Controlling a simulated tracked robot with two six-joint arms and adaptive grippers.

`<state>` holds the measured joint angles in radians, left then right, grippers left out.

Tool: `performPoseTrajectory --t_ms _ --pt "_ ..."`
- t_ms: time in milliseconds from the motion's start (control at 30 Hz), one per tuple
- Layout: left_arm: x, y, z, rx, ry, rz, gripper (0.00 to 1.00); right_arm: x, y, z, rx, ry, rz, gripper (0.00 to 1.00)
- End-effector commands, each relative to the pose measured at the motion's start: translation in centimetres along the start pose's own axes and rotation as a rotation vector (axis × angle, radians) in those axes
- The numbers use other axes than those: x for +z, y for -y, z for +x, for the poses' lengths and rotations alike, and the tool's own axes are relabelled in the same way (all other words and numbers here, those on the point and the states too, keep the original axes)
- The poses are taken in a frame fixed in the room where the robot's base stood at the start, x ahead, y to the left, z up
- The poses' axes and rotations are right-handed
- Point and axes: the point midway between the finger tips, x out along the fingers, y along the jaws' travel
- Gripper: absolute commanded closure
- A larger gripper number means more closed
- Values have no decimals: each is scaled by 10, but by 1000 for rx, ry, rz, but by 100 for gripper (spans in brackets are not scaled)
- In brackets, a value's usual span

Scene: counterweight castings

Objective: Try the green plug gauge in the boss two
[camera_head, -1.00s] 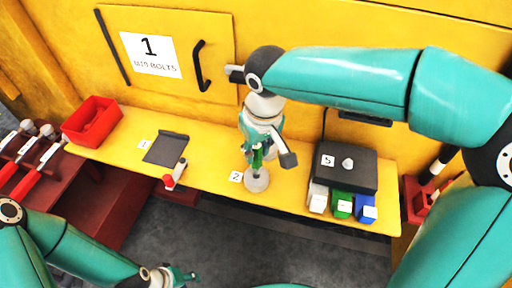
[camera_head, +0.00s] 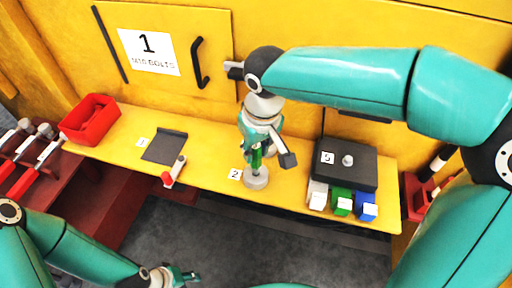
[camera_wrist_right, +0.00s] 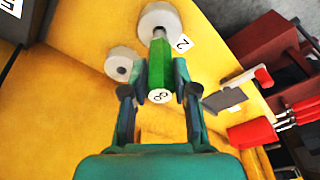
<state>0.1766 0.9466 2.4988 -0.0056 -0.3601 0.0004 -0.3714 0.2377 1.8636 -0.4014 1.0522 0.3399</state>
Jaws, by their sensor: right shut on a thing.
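The green plug gauge (camera_head: 256,159) is held in my right gripper (camera_head: 258,146), pointing down at boss two (camera_head: 256,180), a grey round boss beside the label 2 on the yellow shelf. In the right wrist view the green handle (camera_wrist_right: 160,70) sits between the fingers of my right gripper (camera_wrist_right: 161,88), its end marked with a figure. Its grey pin lines up with the hole of boss two (camera_wrist_right: 150,14); how far it is in, I cannot tell. My left gripper (camera_head: 183,276) is low at the left, away from the shelf; its jaw opening is unclear.
A black box marked 5 (camera_head: 348,160) stands right of the boss, with white, green and blue blocks before it. A red bin (camera_head: 90,119), a dark plate (camera_head: 165,146) and a red-tipped lever (camera_head: 174,172) are left. Another grey round boss (camera_wrist_right: 122,64) shows in the wrist view.

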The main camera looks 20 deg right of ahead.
Motion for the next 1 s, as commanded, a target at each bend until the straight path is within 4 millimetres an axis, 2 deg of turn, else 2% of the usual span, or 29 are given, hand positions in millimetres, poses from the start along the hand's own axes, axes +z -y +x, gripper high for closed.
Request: performPoseTrajectory --t_ms 1000 --pt "0 2 6 0 0 0 60 1 0 8 0 -1 0 100"
